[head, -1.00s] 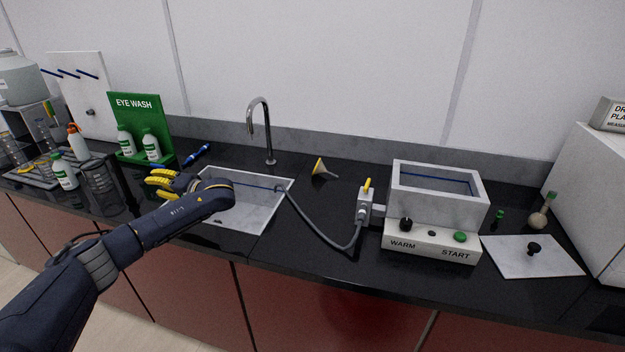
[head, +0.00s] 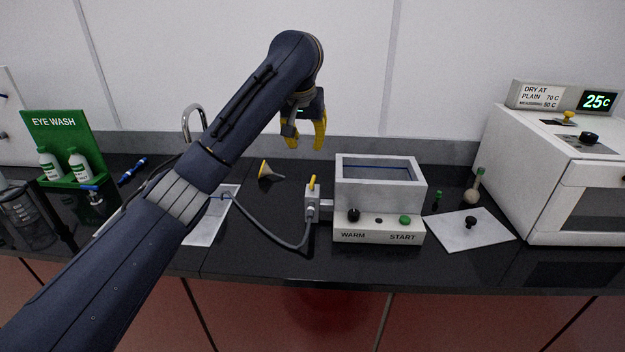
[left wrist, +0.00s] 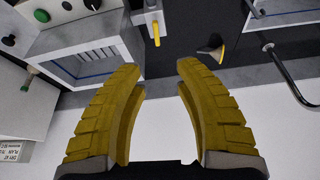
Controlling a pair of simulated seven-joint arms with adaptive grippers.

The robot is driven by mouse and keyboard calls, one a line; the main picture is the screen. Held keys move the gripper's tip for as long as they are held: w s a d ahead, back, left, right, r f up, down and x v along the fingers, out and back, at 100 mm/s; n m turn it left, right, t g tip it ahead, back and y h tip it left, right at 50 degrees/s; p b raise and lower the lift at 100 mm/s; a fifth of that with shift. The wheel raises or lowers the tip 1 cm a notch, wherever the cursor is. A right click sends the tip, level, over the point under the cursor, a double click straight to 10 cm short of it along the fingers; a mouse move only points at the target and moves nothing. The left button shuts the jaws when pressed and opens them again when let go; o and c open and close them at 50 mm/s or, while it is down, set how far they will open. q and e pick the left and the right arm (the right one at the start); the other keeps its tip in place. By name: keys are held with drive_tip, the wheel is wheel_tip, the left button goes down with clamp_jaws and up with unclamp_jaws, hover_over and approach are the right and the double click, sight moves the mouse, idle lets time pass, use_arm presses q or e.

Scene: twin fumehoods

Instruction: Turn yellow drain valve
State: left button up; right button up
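The yellow drain valve handle (head: 312,183) stands upright on a light grey valve body (head: 312,204) at the left side of the white water bath (head: 379,209). It also shows in the left wrist view as a yellow lever (left wrist: 156,34), ahead of the fingers. My left gripper (head: 305,146) hangs above and behind the valve, fingers pointing down, clear of it. In the left wrist view its two yellow fingers (left wrist: 160,88) are spread with nothing between them. My right gripper is in neither view.
A grey hose (head: 268,233) runs from the valve to the sink (head: 207,232). A yellow-rimmed funnel (head: 266,170) lies behind it to the left. Black counter in front of the bath is clear.

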use_arm(q)
approach(312, 180)
drive_tip(key=x, duration=0.9)
drive_tip(key=shift+w+d+f, duration=0.1)
drive_tip(key=shift+w+f, duration=0.1)
drive_tip(key=shift+c, duration=0.3)
clamp_jaws()
